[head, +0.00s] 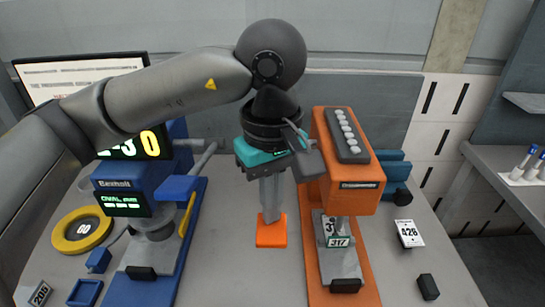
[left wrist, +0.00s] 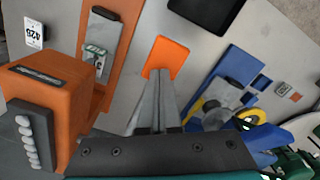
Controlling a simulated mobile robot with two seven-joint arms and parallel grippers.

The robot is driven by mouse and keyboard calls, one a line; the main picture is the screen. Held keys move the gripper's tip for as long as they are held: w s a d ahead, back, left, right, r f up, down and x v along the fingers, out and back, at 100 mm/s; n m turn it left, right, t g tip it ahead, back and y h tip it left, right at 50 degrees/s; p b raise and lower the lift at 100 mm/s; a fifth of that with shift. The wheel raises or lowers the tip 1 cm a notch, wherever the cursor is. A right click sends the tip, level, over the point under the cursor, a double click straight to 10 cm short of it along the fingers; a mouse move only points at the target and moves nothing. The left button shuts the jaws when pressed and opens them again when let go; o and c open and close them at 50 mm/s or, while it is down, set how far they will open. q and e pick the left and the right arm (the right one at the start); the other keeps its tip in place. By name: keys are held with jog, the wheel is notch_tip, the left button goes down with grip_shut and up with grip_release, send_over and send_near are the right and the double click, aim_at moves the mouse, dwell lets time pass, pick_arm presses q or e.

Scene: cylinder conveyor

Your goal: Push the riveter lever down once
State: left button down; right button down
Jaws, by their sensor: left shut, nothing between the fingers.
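An orange machine (head: 350,185) with a row of pale buttons on top stands right of centre, and a blue machine (head: 135,185) with a lit display stands at the left. Neither is plainly labelled as a riveter. A grey bar (head: 206,156) juts up and right from the blue machine; I cannot tell if it is the lever. My left gripper (head: 271,217) points down between the machines, fingers shut and empty. Its tips are over a flat orange pad (head: 271,236); whether they touch it is unclear. The left wrist view shows the shut fingers (left wrist: 158,85) and the pad (left wrist: 168,55).
A yellow ring (head: 66,243) lies left of the blue machine. A number card (head: 410,236) and a small black block (head: 428,287) lie right of the orange machine. A monitor (head: 40,75) stands at the back left. The bench between the machine bases is mostly clear.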

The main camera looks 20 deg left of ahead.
pick_arm(q)
notch_tip(320, 180, up, 12)
jog(key=p, duration=0.6)
dwell(0.6)
